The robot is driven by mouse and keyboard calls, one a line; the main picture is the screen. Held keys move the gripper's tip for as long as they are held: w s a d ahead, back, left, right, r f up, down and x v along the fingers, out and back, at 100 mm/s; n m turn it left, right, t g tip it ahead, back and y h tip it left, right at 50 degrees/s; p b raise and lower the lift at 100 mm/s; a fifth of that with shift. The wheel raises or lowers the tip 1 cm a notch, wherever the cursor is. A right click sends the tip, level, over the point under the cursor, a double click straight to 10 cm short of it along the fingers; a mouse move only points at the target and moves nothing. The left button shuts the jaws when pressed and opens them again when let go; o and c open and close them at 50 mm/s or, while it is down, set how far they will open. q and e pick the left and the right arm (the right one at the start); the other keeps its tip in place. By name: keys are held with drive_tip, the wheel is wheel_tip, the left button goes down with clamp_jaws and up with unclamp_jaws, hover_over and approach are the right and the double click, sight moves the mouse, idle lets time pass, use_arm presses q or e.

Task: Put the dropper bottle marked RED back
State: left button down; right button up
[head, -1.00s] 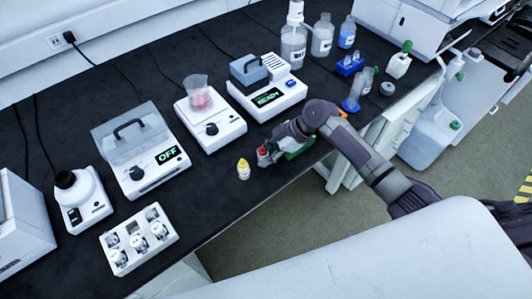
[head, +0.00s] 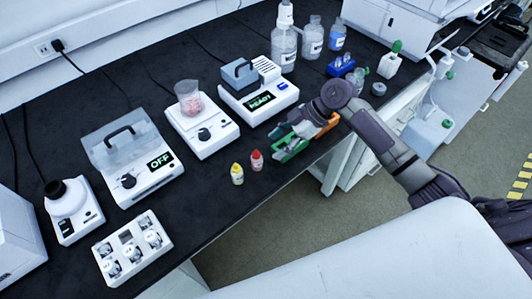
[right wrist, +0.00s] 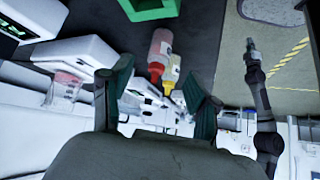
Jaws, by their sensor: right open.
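The red-capped dropper bottle (head: 257,161) stands upright on the black bench, just right of a yellow-capped bottle (head: 237,175). In the right wrist view the red-capped bottle (right wrist: 161,46) appears inverted, with a pale label, in line with the gap between the fingers and apart from them. My right gripper (head: 284,131) is open and empty, to the right of the red-capped bottle, by a green tray (head: 292,150). Its spread fingers also show in the right wrist view (right wrist: 158,85). The gripper and arm hide part of the tray.
A balance (head: 208,134) with a beaker, a device reading READY (head: 262,109) and a lidded device reading OFF (head: 140,170) stand behind. A white vial block (head: 131,250) is at front left. An orange object (head: 328,126) lies near the bench's front edge.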

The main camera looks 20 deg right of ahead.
drive_tip(key=v, duration=0.3)
drive_tip(key=shift+d+r, duration=0.25)
drive_tip(key=shift+r, duration=0.05)
